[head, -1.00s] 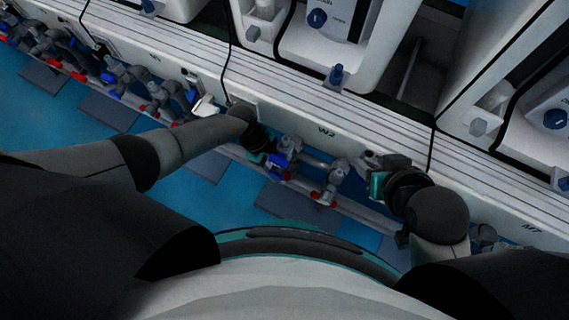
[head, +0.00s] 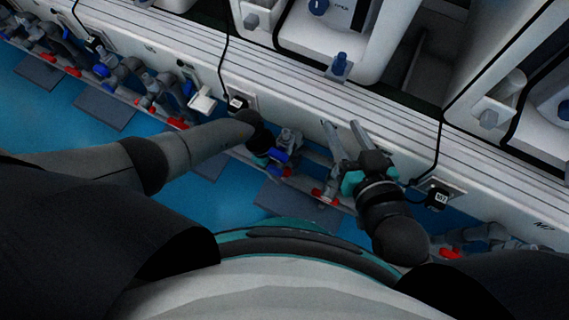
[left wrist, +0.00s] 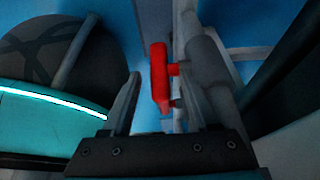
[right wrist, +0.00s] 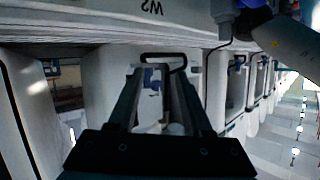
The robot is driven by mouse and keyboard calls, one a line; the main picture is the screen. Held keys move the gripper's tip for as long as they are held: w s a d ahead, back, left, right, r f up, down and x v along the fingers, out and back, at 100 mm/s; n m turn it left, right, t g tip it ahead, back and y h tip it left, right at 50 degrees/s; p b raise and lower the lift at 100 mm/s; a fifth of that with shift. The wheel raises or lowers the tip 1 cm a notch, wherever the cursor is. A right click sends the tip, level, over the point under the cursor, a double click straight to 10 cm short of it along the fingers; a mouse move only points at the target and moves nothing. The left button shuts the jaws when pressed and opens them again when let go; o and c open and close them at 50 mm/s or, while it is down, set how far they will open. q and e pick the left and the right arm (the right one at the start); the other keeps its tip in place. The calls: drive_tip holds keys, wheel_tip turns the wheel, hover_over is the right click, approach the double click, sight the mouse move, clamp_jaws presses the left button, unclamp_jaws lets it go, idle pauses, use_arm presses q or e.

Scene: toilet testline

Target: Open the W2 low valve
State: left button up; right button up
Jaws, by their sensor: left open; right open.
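In the left wrist view, a red valve handle (left wrist: 160,75) on a grey pipe shows between the spread fingers of my left gripper (left wrist: 160,88). The fingers are open, and I cannot tell whether either touches the handle. In the head view, my left gripper (head: 262,150) is low at the pipes beside a blue handle (head: 278,157), its fingertips hidden. A red handle (head: 322,195) shows lower right. My right gripper (head: 342,130) is open and empty in front of the white panel, its fingers pointing up in the picture. A W2 label (right wrist: 152,7) shows in the right wrist view.
The long white bench panel (head: 290,105) runs behind both grippers, with toilet units above it. More pipes with red and blue handles (head: 150,90) line the left. A black cable (head: 440,145) hangs at the right. Blue floor (head: 150,140) lies in front.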

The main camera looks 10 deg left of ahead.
use_arm(q)
drive_tip(key=shift+s+d+f+b, duration=0.1)
drive_tip(key=shift+d+f+b, duration=0.15)
drive_tip(key=shift+f+b, duration=0.25)
drive_tip(key=shift+d+f+b, duration=0.2)
drive_tip(key=shift+f+b, duration=0.1)
drive_tip(key=shift+f, duration=0.25)
use_arm(e)
drive_tip(key=shift+s+a+r+m+t+y, duration=0.25)
drive_tip(key=shift+a+r+t, duration=0.25)
drive_tip(key=shift+t, duration=0.35)
drive_tip(key=shift+s+a+r+m+t+y, duration=0.15)
drive_tip(key=shift+s+a+r+t+y, duration=0.3)
drive_tip(key=shift+t, duration=0.4)
drive_tip(key=shift+w+r, duration=0.1)
use_arm(q)
clamp_jaws()
